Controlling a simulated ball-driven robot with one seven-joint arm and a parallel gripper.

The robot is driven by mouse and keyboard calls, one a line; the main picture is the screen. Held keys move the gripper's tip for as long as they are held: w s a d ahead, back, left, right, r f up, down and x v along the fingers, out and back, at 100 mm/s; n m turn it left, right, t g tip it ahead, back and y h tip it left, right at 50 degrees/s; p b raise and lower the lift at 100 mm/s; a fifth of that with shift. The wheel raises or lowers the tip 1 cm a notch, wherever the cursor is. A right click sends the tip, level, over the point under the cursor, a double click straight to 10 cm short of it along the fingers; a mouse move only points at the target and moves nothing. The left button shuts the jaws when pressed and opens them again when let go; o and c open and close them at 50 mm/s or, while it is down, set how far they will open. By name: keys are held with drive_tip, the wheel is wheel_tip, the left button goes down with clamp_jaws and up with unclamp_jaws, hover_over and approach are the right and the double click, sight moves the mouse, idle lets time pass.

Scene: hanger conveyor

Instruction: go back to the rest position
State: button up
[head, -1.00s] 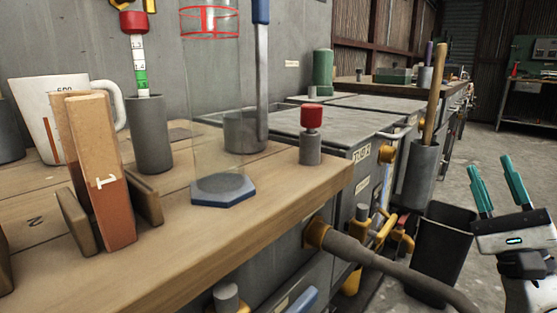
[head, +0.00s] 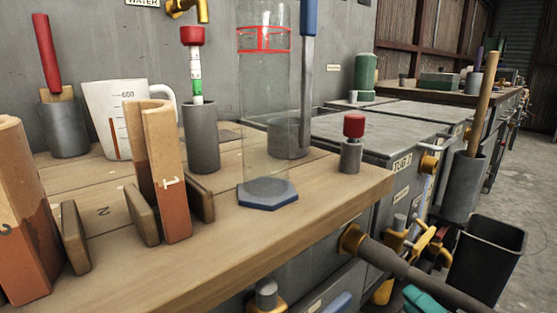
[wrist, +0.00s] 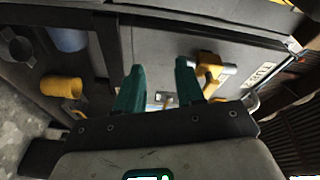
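My gripper (wrist: 158,88) shows in the wrist view with its two teal fingers apart and nothing between them. Beyond the fingers are a grey cabinet front and a yellow valve (wrist: 208,72). In the head view only a teal part of my gripper (head: 422,300) shows at the bottom edge, right of centre, below the bench; the rest is cut off by the frame.
A wooden bench (head: 330,200) holds a white measuring jug (head: 108,112), a clear cylinder (head: 265,165) on a blue base, and a red-capped grey piece (head: 352,140). A hose (head: 420,282) and yellow valves jut out in front. A black bin (head: 487,262) stands at the right.

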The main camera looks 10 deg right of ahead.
drive_tip(key=s+a+f+n+g, duration=0.2)
drive_tip(key=f+g, duration=0.1)
drive_tip(key=f, duration=0.2)
drive_tip(key=s+a+f+n+g, duration=0.2)
drive_tip(key=f, duration=0.4)
drive_tip(key=s+f+n+g+h+p, duration=0.1)
drive_tip(key=s+f+n+g+h, duration=0.1)
drive_tip(key=s+f+g, duration=0.35)
drive_tip(key=s+f+n+g+h, duration=0.1)
drive_tip(key=s+f+n+g, duration=0.15)
drive_tip(key=s, duration=0.65)
drive_tip(key=s+f+n+g+h+p, duration=0.1)
drive_tip(key=s+f+n+g+h, duration=0.15)
drive_tip(key=s+f+g, duration=0.4)
wheel_tip(320, 180, up, 40)
drive_tip(key=t+p, duration=0.3)
drive_tip(key=p, duration=3.5)
drive_tip(key=shift+s+y, duration=0.2)
drive_tip(key=shift+y, duration=0.15)
drive_tip(key=shift+a, duration=0.1)
